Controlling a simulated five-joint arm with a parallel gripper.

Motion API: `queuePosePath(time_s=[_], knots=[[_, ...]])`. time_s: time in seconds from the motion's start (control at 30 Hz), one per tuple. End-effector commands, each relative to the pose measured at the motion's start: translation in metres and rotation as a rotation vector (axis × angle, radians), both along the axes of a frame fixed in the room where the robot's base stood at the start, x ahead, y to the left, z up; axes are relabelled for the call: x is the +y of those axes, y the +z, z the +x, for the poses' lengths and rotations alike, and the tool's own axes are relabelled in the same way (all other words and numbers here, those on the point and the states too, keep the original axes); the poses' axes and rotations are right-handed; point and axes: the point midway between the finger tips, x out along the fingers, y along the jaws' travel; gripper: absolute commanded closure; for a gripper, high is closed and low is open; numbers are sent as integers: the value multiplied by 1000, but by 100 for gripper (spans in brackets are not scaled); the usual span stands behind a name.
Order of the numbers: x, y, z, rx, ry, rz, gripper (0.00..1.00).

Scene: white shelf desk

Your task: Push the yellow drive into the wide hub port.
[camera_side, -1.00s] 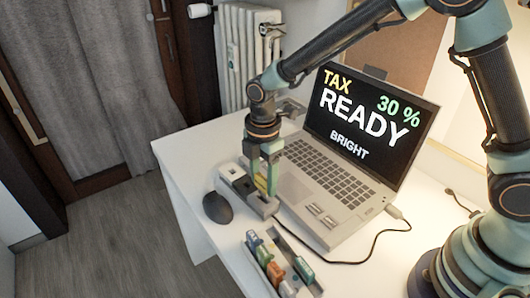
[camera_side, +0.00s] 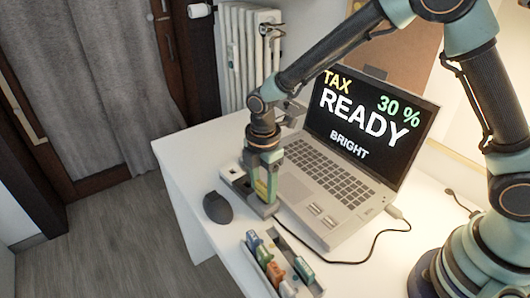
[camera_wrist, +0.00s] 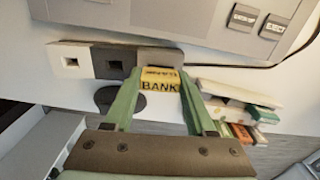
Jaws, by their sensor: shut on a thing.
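My gripper (camera_wrist: 160,98) is shut on the yellow drive (camera_wrist: 160,80), which reads "BANK" in the wrist view. The fingers press on its two sides. The drive is lined up with the grey end section of the hub (camera_wrist: 160,56), at the right of the hub's row in that view. It covers that section's port, and I cannot tell how far its plug is in. The dark middle and white left sections show open square ports. In the side view the hub (camera_side: 231,172) lies beside the laptop, with my gripper (camera_side: 265,192) pointing down over its near end.
A laptop (camera_side: 335,185) stands just right of the hub. A dark mouse (camera_side: 217,208) lies to its left. A tray (camera_side: 312,289) with several coloured drives is at the front. A black cable (camera_side: 340,262) runs across the desk from the laptop's side.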

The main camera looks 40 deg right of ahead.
Motion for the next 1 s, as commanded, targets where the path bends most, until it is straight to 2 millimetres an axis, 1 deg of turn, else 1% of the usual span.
queuePosePath(time_s=[0.43, 0.47, 0.5, 0.53, 0.87, 1.0], knots=[[0, -10, 0, 0, 0, 0, 96], [0, -10, 0, -1, 0, 0, 33], [0, -10, 0, -1, 0, 0, 17], [0, -10, 0, -1, 0, 0, 9], [0, -8, 0, -1, 0, 0, 9], [0, 4, 1, -4, 0, 1, 9]])
